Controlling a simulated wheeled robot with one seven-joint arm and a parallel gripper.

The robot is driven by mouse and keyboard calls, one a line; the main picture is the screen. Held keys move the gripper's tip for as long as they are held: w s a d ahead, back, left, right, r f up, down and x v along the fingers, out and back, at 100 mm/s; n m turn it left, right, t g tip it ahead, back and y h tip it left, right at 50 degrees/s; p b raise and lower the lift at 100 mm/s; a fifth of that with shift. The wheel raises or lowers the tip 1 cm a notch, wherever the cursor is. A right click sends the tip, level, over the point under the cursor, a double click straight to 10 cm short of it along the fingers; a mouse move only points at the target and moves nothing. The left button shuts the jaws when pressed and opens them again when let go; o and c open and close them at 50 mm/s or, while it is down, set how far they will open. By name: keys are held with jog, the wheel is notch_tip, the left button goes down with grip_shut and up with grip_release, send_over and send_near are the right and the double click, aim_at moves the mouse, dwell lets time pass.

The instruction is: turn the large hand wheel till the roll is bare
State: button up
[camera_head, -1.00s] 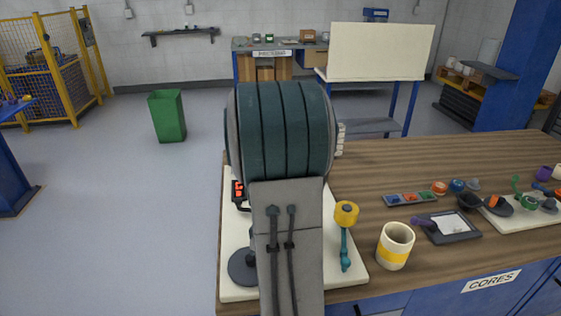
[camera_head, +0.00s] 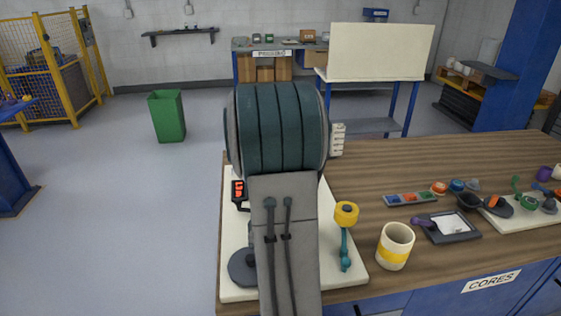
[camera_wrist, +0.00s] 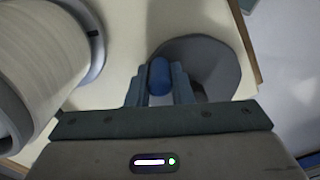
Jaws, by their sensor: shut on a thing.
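In the wrist view my gripper (camera_wrist: 160,88) is shut on a blue knob (camera_wrist: 160,74), which stands at the edge of the large grey hand wheel (camera_wrist: 212,65). A dark grey disc that looks like this wheel (camera_head: 242,268) shows in the head view, partly behind my arm. The pale, ridged roll (camera_wrist: 38,62) with a grey end flange fills the left of the wrist view. It looks still wound with pale material. In the head view my arm hides the gripper, the knob and most of the roll's place.
A cream base board (camera_head: 335,275) lies on the wooden bench (camera_head: 380,165). A yellow-topped teal crank (camera_head: 345,230), a mug (camera_head: 395,246) and a dark tray (camera_head: 448,227) stand to the right. A red-lit display (camera_head: 238,191) sits left of my arm.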

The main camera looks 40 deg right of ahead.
jog(key=shift+w+d+r, duration=0.1)
jog(key=shift+w, duration=1.1)
jog(key=shift+w+a, duration=0.35)
jog(key=shift+w, duration=0.45)
jog(key=shift+w+a, duration=0.1)
